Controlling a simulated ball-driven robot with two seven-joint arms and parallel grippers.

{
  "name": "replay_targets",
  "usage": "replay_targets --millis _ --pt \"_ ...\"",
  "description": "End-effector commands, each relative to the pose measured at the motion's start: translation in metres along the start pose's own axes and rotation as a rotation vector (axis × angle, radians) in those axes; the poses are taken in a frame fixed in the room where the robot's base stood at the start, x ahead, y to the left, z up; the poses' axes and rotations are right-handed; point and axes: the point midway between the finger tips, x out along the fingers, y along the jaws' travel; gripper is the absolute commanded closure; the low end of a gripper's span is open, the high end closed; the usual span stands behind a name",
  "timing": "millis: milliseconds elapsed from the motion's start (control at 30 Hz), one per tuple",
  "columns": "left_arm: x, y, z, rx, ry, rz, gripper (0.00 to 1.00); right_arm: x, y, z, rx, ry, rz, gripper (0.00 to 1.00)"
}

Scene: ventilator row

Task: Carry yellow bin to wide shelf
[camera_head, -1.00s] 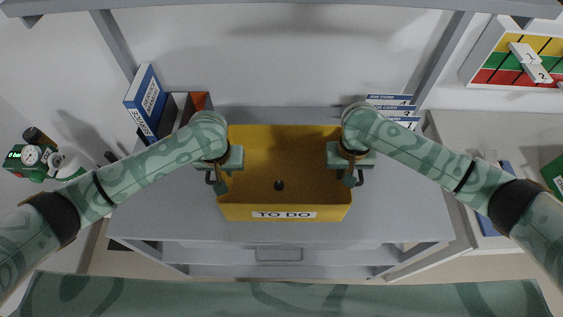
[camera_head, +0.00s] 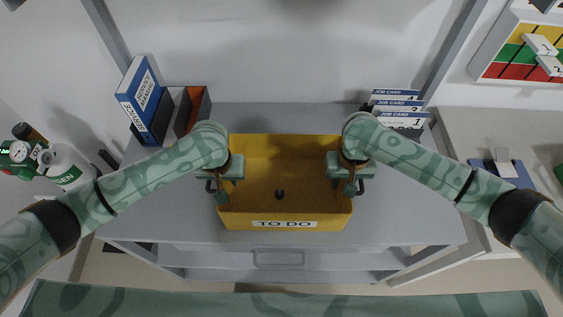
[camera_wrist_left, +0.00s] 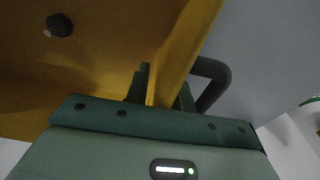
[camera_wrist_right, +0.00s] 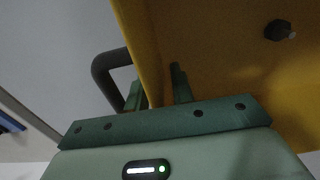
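The yellow bin (camera_head: 285,175), labelled TO DO on its near wall, is upright and empty apart from a small dark knob inside. It is over a wide grey shelf unit (camera_head: 400,215); I cannot tell whether its base touches the top. My left gripper (camera_head: 222,185) is at the bin's left wall and my right gripper (camera_head: 350,182) at its right wall. In the left wrist view the fingers (camera_wrist_left: 162,92) straddle the wall beside a dark handle (camera_wrist_left: 212,82). In the right wrist view the fingers (camera_wrist_right: 153,92) straddle the opposite wall.
A blue service manual (camera_head: 140,97) and a dark file holder (camera_head: 190,108) stand back left. Job cards (camera_head: 398,108) stand back right. Green and white cylinders (camera_head: 62,165) are at far left. A light side bench (camera_head: 460,135) is at right. Grey uprights flank the back.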

Motion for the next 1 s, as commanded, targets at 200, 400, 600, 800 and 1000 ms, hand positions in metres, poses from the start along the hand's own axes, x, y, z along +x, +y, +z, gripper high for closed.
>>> replay_targets --millis 200,400,600,800,1000 --pt "-0.002 -0.001 -0.001 0.0 0.001 -0.001 0.75 -0.001 0.001 0.0 0.0 0.001 0.001 0.76" --pt "-0.021 -0.001 -0.001 0.001 0.003 0.0 0.75 -0.001 0.001 0.0 0.0 0.001 0.002 0.76" --pt "-0.056 -0.001 -0.001 0.002 0.004 0.0 0.75 -0.001 0.001 0.0 0.001 0.001 0.002 0.76" --pt "-0.077 0.0 -0.001 0.001 0.002 -0.001 0.75 -0.002 0.001 0.0 0.0 0.001 0.002 0.76" --pt "-0.081 0.0 0.0 0.0 0.0 0.0 0.75 -0.025 0.0 -0.002 -0.001 0.004 0.0 0.76"
